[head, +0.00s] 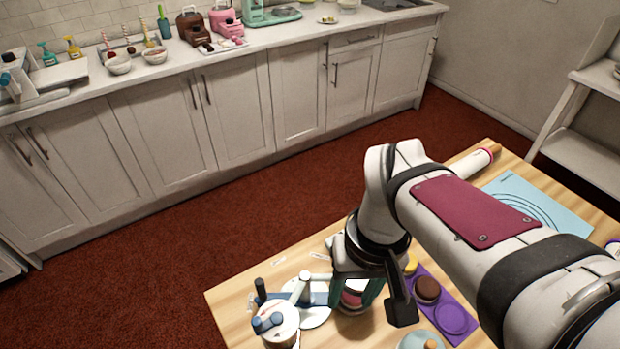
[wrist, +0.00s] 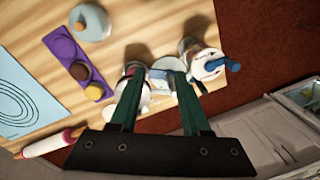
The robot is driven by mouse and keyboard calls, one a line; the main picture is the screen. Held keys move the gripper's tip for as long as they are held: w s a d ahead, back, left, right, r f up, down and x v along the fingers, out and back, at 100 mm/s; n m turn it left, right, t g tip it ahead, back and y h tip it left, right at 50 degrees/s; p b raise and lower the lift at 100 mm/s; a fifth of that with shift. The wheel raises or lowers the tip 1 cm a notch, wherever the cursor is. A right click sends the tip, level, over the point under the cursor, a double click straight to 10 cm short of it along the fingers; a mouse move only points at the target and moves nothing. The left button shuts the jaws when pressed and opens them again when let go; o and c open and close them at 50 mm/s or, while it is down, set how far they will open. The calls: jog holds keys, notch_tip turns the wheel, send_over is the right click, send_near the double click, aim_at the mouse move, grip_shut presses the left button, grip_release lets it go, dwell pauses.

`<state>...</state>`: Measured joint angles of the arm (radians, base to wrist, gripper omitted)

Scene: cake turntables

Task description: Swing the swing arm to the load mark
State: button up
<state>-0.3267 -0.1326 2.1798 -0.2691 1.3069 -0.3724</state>
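A blue-and-white fixture stands at the table's near left in the head view. It has a white round top with a blue knob (head: 262,324), a white post (head: 303,286) and a pale disc (head: 316,317). The blue knob also shows at the right in the wrist view (wrist: 233,66). I cannot tell which part is the swing arm. Small white labels (head: 278,261) lie behind it; their text is unreadable, and I cannot identify the load mark. My gripper (head: 357,303) points down just right of the fixture. Its green fingers (wrist: 158,77) are apart, with nothing visibly gripped.
A pink-and-white round item (head: 351,298) shows behind my fingers. Right of it is a purple tray (head: 454,318) with brown and yellow rounds. A blue mat (head: 540,203) and a rolling pin (head: 474,162) lie at the far right. Crowded counters stand beyond the red floor.

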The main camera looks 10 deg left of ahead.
jog(key=w+a+f+n, duration=0.2)
jog(key=w+a+n, duration=0.25)
jog(key=a, duration=0.25)
jog(key=n, duration=0.7)
send_near(259, 281)
jog(key=shift+h, duration=0.4)
jog(key=f, duration=0.8)
jog(key=shift+s+a+f, duration=0.15)
jog(key=shift+a+f, duration=0.1)
jog(key=shift+a, duration=0.1)
jog(key=shift+f, duration=0.25)
jog(key=shift+c, duration=0.6)
grip_shut()
jog(key=shift+w+a, duration=0.1)
jog(key=shift+w, duration=1.35)
jog(key=shift+w, duration=0.1)
